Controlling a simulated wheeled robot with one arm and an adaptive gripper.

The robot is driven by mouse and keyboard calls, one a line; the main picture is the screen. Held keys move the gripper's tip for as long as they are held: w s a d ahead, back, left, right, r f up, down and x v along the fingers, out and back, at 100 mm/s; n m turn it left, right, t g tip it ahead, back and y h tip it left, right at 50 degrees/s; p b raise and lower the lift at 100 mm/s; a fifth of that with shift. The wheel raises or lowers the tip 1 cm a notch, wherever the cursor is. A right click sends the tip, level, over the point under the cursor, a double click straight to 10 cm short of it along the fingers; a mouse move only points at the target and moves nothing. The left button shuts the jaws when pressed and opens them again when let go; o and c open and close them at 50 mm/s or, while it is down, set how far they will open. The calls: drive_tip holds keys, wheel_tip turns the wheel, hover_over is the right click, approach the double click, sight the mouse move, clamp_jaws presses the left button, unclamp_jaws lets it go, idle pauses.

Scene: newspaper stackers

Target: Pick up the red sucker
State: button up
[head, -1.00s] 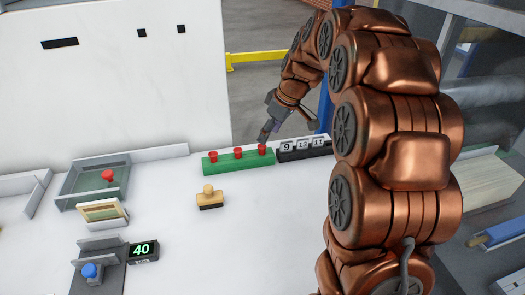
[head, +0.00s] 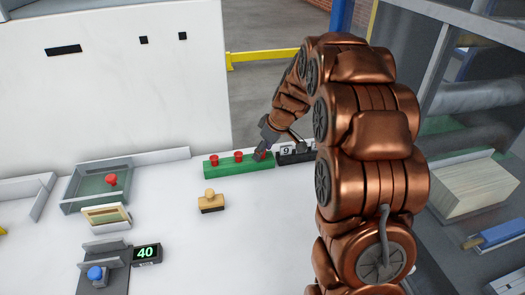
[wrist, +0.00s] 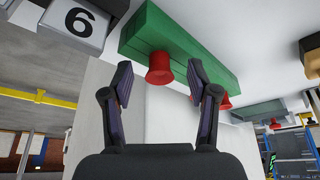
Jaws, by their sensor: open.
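A green block (head: 235,169) near the back wall carries red suckers. The left sucker (head: 214,160) and the middle sucker (head: 238,156) stand clear in the head view. The right end of the block is where my gripper (head: 263,147) is, and the right sucker there is mostly covered by it. In the wrist view my gripper (wrist: 160,77) is open and empty, with one finger on each side of the nearest red sucker (wrist: 159,68). The sucker shows between and beyond the fingertips, apart from both. Another red sucker (wrist: 226,102) shows behind the right finger.
Black number blocks (head: 286,151) stand just right of the green block. A wooden-handled stamp (head: 210,200) is in front of it. The front middle table is clear.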

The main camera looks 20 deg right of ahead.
drive_tip(key=c, duration=0.9)
drive_tip(key=shift+c, duration=0.2)
drive_tip(key=shift+r, duration=0.1)
